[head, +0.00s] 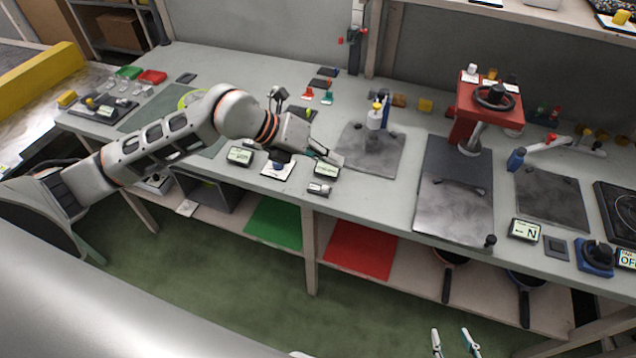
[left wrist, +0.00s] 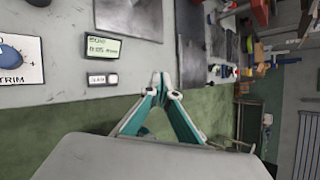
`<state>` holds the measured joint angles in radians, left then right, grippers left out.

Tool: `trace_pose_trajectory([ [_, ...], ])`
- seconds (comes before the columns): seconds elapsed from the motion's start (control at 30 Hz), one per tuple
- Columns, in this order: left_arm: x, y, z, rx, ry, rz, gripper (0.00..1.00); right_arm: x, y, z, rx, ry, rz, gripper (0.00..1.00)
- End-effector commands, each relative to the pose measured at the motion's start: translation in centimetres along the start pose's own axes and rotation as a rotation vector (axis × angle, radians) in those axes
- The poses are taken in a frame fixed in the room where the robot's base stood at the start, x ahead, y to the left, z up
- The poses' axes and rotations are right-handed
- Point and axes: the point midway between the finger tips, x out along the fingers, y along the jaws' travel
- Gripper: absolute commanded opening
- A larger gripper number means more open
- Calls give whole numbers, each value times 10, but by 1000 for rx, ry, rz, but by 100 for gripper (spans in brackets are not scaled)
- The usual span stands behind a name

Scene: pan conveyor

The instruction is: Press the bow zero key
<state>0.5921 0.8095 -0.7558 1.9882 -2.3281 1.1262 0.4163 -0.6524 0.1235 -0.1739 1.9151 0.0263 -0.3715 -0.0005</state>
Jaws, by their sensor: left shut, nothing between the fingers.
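A small grey key block (head: 319,189) with a pale label sits near the front edge of the bench, just in front of a display (head: 327,170). The left wrist view also shows the key (left wrist: 103,79) below the display (left wrist: 105,47); its label is too small to read surely. My left gripper (head: 336,159) is shut and empty, above the bench beside the display and behind the key. In the left wrist view its fingertips (left wrist: 166,92) are right of the key, apart from it. My right gripper (head: 454,342) is open and empty, low in front of the bench.
A blue trim knob on a white card (head: 278,169) and another display (head: 240,156) are left of the key. A dark grey plate (head: 371,149) with a blue-and-white device lies to the right. The bench front between key and large plate (head: 454,205) is clear.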

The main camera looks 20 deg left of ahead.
Motion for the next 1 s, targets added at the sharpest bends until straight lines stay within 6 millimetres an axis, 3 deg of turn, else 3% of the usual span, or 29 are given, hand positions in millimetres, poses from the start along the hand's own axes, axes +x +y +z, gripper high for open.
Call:
trace_pose_trajectory([
  [0.2,-10,16,14,29,-19,78,0,-1,0,0,3,-4,2,40],
  [0.6,-10,17,14,30,-20,80,0,-1,-3,2,8,-6,-1,40],
  [1.0,11,35,0,29,-20,80,0,7,-10,2,4,19,-15,40],
])
